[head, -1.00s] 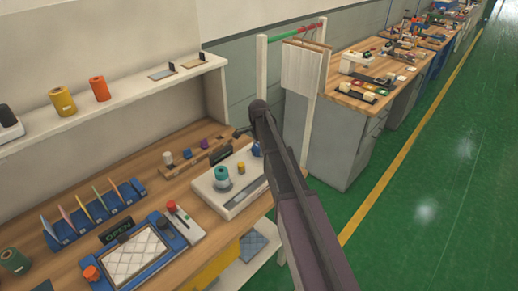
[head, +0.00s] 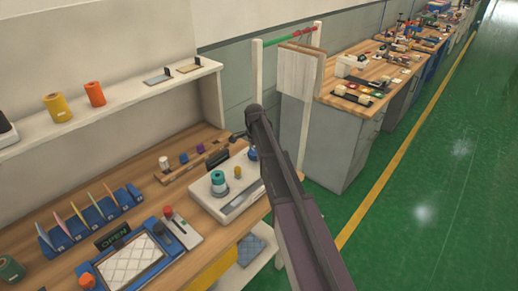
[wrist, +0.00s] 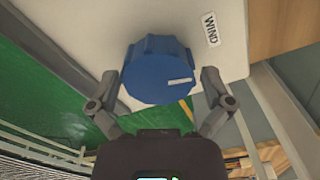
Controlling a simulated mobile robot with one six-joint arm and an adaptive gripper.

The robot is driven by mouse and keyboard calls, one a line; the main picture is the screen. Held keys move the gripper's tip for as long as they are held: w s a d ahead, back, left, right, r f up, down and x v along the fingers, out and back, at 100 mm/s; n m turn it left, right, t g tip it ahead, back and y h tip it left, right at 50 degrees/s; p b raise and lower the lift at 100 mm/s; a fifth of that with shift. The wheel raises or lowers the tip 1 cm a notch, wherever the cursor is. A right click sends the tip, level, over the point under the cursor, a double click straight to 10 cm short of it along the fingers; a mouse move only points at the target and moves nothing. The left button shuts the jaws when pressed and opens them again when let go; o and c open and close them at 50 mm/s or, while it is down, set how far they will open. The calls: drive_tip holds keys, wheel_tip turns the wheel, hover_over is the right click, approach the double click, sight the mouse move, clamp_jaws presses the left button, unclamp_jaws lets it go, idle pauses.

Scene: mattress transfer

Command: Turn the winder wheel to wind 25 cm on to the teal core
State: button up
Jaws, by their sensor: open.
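The winder wheel (wrist: 160,68) is a blue knob with a ridged rim and a pale mark on its face. It stands on a white base beside a label reading WIND (wrist: 210,29). My gripper (wrist: 161,88) is open, with one finger at each side of the wheel's near part; I cannot tell whether they touch it. In the head view the teal core (head: 217,178) stands upright on the white winder base (head: 240,205), with a small yellow piece to its right.
A blue-framed tray (head: 135,262) with an OPEN sign and a rack of blue card holders (head: 90,220) lie to the left. Spools stand on the shelf (head: 110,110) above. A post frame with a hanging pale board (head: 300,75) stands behind my arm.

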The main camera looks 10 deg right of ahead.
drive_tip(key=shift+n, duration=0.4)
